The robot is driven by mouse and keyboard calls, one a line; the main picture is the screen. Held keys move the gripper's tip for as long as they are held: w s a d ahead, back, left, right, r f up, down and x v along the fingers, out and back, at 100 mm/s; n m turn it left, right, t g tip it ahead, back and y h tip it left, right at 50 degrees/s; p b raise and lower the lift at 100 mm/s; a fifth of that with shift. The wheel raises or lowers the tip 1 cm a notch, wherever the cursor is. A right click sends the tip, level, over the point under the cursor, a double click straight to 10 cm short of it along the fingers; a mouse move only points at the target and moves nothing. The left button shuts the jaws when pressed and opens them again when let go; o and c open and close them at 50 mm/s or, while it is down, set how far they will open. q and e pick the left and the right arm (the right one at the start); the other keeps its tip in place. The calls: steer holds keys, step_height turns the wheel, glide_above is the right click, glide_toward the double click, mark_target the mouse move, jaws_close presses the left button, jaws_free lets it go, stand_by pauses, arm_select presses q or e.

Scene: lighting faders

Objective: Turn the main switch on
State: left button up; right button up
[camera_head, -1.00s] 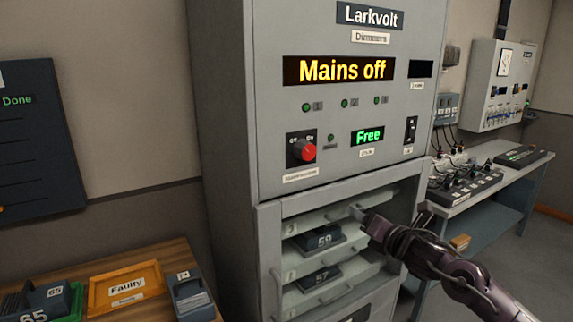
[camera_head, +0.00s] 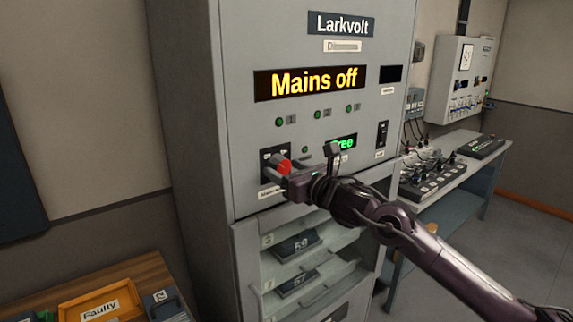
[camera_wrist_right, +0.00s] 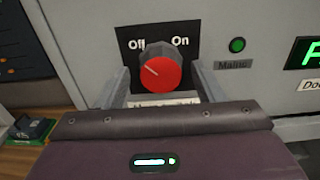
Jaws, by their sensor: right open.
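The main switch is a red rotary knob (camera_wrist_right: 160,72) on a black plate marked Off and On. Its white pointer line points up and left, toward Off. In the head view the knob (camera_head: 284,167) is partly covered by my right gripper (camera_head: 280,172). In the right wrist view the open fingers of my right gripper (camera_wrist_right: 160,90) stand on either side of the knob; I cannot tell whether they touch it. The cabinet display (camera_head: 310,82) reads "Mains off". My left gripper is not in view.
The grey Larkvolt cabinet (camera_head: 185,110) fills the middle. Below the knob is an open bay with modules such as 59 (camera_head: 298,244). An orange "Faulty" tray (camera_head: 72,311) sits on a wooden table at lower left. A bench with cables (camera_head: 432,172) stands to the right.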

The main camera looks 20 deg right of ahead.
steer(key=shift+w, duration=0.1)
steer(key=c, duration=1)
steer(key=shift+o, duration=0.2)
